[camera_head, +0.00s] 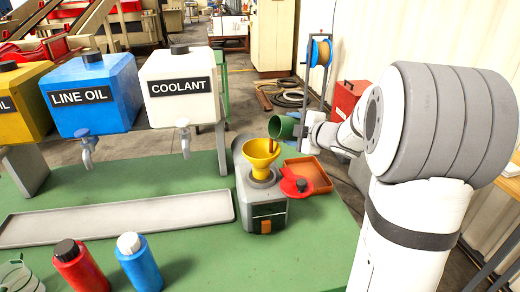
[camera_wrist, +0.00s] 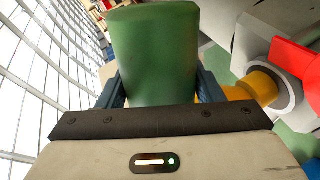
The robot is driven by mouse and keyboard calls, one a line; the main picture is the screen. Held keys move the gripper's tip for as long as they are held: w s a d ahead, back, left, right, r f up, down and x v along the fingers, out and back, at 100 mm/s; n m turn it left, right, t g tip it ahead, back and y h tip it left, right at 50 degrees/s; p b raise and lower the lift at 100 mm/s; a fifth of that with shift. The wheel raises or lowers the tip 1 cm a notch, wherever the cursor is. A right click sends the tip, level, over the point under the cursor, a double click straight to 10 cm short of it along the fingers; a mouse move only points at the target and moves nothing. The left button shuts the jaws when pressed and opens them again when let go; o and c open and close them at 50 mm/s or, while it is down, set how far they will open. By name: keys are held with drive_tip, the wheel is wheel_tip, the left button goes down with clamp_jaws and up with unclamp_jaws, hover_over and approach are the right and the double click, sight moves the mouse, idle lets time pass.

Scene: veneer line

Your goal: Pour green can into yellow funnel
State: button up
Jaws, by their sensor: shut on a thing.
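The green can (camera_head: 280,127) is tipped over on its side, its mouth facing left above the yellow funnel (camera_head: 261,160). A brown stream (camera_head: 269,146) drops from the can's mouth into the funnel. My gripper (camera_head: 302,126) is shut on the can from the right; in the wrist view, its two dark blue fingers clasp the can (camera_wrist: 153,55) on both sides. The funnel stands upright in the top of a grey unit (camera_head: 262,196). The liquid level inside the can is hidden.
A red cap (camera_head: 296,184) sits right beside the funnel, with an orange tray (camera_head: 312,172) behind it. Coolant (camera_head: 181,88) and line oil (camera_head: 95,92) tanks stand left. A long grey tray (camera_head: 120,217), red bottle (camera_head: 79,268) and blue bottle (camera_head: 140,265) are on the green table.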

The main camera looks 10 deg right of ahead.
drive_tip(key=shift+s+a+r+n+h, duration=0.15)
drive_tip(key=shift+a+r+n+h, duration=0.2)
drive_tip(key=shift+a+r, duration=0.35)
idle(1.3)
